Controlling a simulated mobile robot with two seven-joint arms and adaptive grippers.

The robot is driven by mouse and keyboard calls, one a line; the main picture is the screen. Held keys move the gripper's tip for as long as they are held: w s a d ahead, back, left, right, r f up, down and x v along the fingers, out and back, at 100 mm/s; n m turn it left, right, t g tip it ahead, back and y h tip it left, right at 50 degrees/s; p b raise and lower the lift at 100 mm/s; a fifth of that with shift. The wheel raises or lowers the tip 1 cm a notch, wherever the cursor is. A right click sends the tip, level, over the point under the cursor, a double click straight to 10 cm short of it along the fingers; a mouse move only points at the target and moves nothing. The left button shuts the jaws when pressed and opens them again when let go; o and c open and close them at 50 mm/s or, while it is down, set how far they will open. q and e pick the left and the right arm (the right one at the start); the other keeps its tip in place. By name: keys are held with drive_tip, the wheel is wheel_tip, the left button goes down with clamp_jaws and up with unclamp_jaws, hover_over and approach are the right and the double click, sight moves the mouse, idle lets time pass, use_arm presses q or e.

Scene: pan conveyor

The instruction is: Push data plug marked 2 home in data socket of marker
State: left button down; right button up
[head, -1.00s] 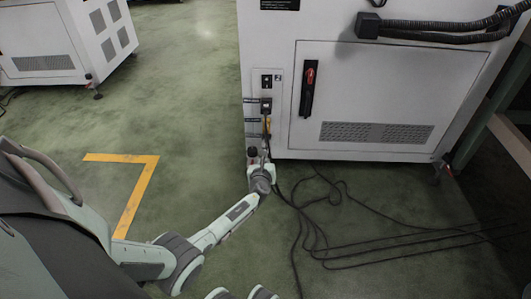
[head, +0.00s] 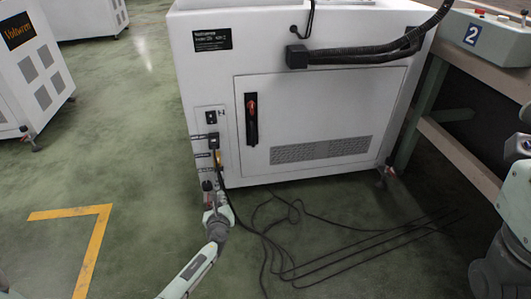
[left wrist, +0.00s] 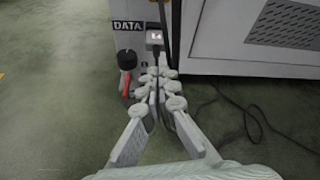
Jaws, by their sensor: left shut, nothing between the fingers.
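In the left wrist view, the data socket (left wrist: 154,36) is a grey block with small lit spots, right of the DATA label (left wrist: 128,27). A dark plug (left wrist: 156,51) with a cable sits at its lower face; its number is not legible, and I cannot tell how deep it sits. My left gripper (left wrist: 158,82) is shut and empty, its fingertips just below the plug, around the cable's line. In the head view, my left gripper (head: 213,203) is at the foot of the cabinet's socket panel (head: 210,128) and hides the data socket. My right gripper is not in view.
A black knob with a red part (left wrist: 127,62) is left of the fingers. Above, another black plug (head: 213,142) sits in the panel. Loose black cables (head: 290,235) lie on the floor. A box marked 2 (head: 472,35) stands on the bench at right.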

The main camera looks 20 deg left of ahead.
use_arm(q)
drive_tip(key=w+d+r+n+t+h, duration=0.1)
drive_tip(key=d+r+n+h, duration=0.25)
drive_tip(key=d+n, duration=0.45)
drive_tip(key=w+d+r+n+t+h, duration=0.1)
drive_tip(key=d+r+n+h, duration=0.1)
drive_tip(key=d+n+h, duration=0.5)
drive_tip(key=s+d+r+n+t+y+b, duration=0.1)
drive_tip(key=r+n+t, duration=0.5)
drive_tip(key=r+n, duration=1.1)
drive_tip(key=s+n+y, duration=0.1)
drive_tip(key=s+n, duration=0.1)
drive_tip(key=n, duration=0.3)
drive_tip(key=shift+d+r+t+y, duration=0.25)
drive_tip(key=shift+d+t+y, duration=0.05)
drive_tip(key=shift+d+y, duration=0.1)
